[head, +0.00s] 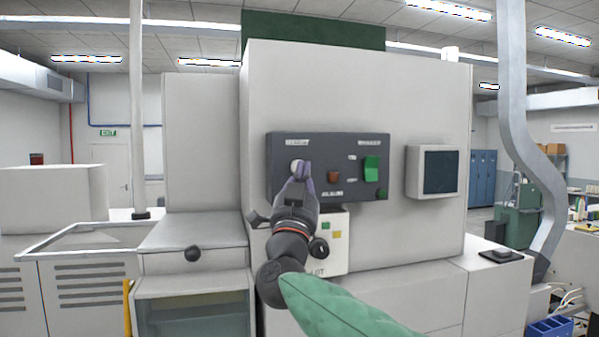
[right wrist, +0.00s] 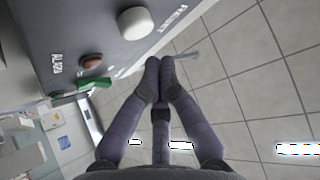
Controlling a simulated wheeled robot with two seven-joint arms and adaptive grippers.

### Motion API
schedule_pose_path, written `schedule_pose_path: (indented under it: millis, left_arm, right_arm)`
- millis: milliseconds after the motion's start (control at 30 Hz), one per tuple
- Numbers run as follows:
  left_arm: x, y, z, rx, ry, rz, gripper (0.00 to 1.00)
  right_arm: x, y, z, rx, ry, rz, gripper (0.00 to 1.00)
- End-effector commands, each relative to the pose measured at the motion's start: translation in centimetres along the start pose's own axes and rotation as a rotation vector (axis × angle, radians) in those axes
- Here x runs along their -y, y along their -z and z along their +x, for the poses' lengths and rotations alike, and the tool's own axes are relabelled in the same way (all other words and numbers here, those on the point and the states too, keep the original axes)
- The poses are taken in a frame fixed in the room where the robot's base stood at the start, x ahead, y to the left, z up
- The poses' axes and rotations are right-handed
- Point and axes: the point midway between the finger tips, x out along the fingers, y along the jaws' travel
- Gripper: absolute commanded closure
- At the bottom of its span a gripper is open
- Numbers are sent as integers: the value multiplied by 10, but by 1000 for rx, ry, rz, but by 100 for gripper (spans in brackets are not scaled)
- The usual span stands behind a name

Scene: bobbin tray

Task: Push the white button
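The white button (head: 293,163) is on the left part of a dark grey control panel (head: 340,143), partly hidden by my right gripper. In the right wrist view the white button (right wrist: 135,22) is a round knob beside a RESET label, above and left of the fingertips. My right gripper (head: 303,170) points at the panel, just right of the button. Its fingers come together at the tips in the right wrist view (right wrist: 160,66), with nothing between them. A gap shows there between tips and button; depth is hard to tell. My left gripper is not in view.
Right of the white button are a red-brown button (head: 333,177), a green switch (head: 371,168) and a small green button (head: 381,193). A dark screen (head: 440,172) stands out further right. A pale plate (head: 335,250) with small coloured marks is below the panel.

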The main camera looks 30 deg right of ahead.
Motion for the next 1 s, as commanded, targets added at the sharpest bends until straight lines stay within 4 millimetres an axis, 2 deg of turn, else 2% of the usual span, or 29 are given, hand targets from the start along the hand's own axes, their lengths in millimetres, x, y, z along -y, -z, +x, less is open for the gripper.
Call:
schedule_pose_path:
  millis: [400, 1000]
  left_arm:
    - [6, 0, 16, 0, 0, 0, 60]
    - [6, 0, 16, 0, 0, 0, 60]
  right_arm:
    - [0, 23, -24, 1, 1, 0, 100]
    - [0, 25, -25, 0, 0, -1, 100]
